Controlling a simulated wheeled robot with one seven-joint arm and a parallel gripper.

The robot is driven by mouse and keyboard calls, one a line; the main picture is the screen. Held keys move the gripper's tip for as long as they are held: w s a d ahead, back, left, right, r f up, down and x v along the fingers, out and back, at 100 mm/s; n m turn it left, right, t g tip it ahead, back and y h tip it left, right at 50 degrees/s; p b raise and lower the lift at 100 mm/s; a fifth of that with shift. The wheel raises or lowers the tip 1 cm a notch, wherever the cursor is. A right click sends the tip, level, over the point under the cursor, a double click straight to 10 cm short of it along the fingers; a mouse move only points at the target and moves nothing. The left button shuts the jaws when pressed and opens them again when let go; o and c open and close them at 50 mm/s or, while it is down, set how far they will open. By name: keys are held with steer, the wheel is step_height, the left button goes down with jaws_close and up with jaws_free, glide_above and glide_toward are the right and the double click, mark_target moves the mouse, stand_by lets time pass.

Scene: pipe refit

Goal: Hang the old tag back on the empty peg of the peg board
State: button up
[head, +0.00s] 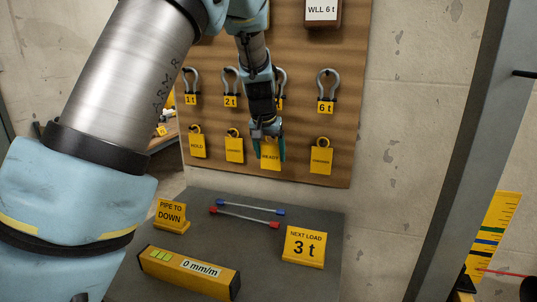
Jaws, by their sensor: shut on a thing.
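My gripper (268,142) points down in front of the brown peg board (345,120) and is shut on the yellow tag marked READY (270,158). The tag hangs upright at the third place of the lower row, between a tag with small unreadable print (234,150) and another such tag (321,159) at the right. A tag marked HOLD (198,146) hangs at the left end. My fingers hide the top of the READY tag and any peg behind it. I cannot tell whether it touches the board or a peg.
Shackles marked 1 t (191,87), 2 t (230,87) and 6 t (326,92) hang above; another is mostly behind my gripper. The grey table (320,222) below holds a NEXT LOAD 3 t sign (304,247), PIPE TO DOWN sign (172,216), rods (247,215) and yellow level (190,272).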

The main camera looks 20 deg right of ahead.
steer(key=shift+w+d+f+p, duration=0.1)
steer(key=shift+w+d+p, duration=0.15)
steer(key=shift+w+d, duration=0.55)
steer(key=shift+w+d+p, duration=0.25)
steer(key=shift+w+d, duration=0.35)
steer(key=shift+w, duration=0.3)
steer(key=shift+w+d+f, duration=0.4)
steer(key=shift+w+f, duration=0.05)
steer(key=shift+f, duration=0.2)
steer(key=o, duration=1.3)
steer(key=shift+r+b, duration=0.1)
steer(key=shift+b, duration=0.2)
